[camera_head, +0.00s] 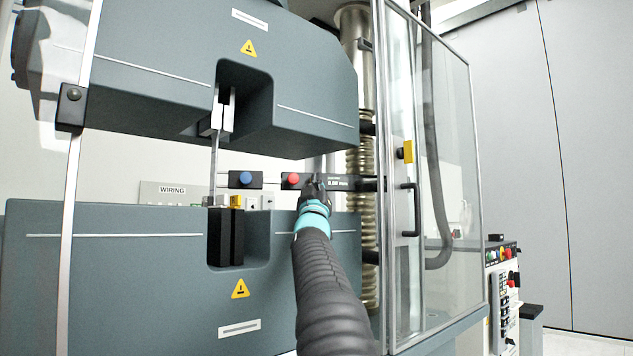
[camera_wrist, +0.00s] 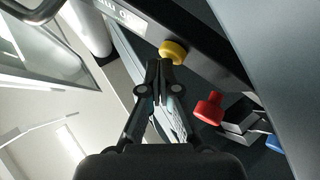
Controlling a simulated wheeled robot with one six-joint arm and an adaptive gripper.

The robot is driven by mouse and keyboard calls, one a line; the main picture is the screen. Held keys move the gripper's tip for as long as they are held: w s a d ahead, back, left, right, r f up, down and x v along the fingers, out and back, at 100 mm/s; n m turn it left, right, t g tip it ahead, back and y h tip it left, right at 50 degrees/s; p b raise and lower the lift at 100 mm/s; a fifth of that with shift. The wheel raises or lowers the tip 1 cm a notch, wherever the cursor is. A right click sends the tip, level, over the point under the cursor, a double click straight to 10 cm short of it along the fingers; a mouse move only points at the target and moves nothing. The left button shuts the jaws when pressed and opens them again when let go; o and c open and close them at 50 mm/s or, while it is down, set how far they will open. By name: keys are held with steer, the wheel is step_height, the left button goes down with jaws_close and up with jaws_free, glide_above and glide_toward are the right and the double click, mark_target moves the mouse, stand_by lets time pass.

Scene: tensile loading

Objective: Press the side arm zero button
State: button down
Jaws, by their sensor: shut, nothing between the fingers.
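The side arm (camera_head: 270,182) is a dark horizontal bar between the upper and lower grey blocks of the machine. It carries a blue button (camera_head: 246,178), a red button (camera_head: 293,179) and a small display (camera_head: 345,183) reading in mm. The wrist view shows a yellow button (camera_wrist: 173,50), the red button (camera_wrist: 208,108) and part of the blue one (camera_wrist: 274,143). I cannot read which is labelled zero. My gripper (camera_wrist: 160,66) is shut and empty. Its tips are close to the yellow button, just below it in that view; contact cannot be told. In the head view my gripper (camera_head: 316,188) hides the yellow button.
A metal specimen (camera_head: 214,160) stands upright between the two blocks. A threaded column (camera_head: 362,220) and a glass door (camera_head: 430,150) with a black handle (camera_head: 411,210) are to the right. A control panel (camera_head: 502,290) stands at lower right.

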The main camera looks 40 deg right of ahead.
steer(key=shift+s+f, duration=0.1)
steer(key=shift+s, duration=0.05)
steer(key=shift+s+a+b, duration=0.35)
steer(key=shift+s+b, duration=0.3)
steer(key=shift+s, duration=0.05)
steer(key=s+b, duration=0.1)
steer(key=s+a+b, duration=0.1)
steer(key=s, duration=0.1)
steer(key=s+a+b, duration=0.1)
steer(key=shift+s, duration=0.3)
stand_by(1.0)
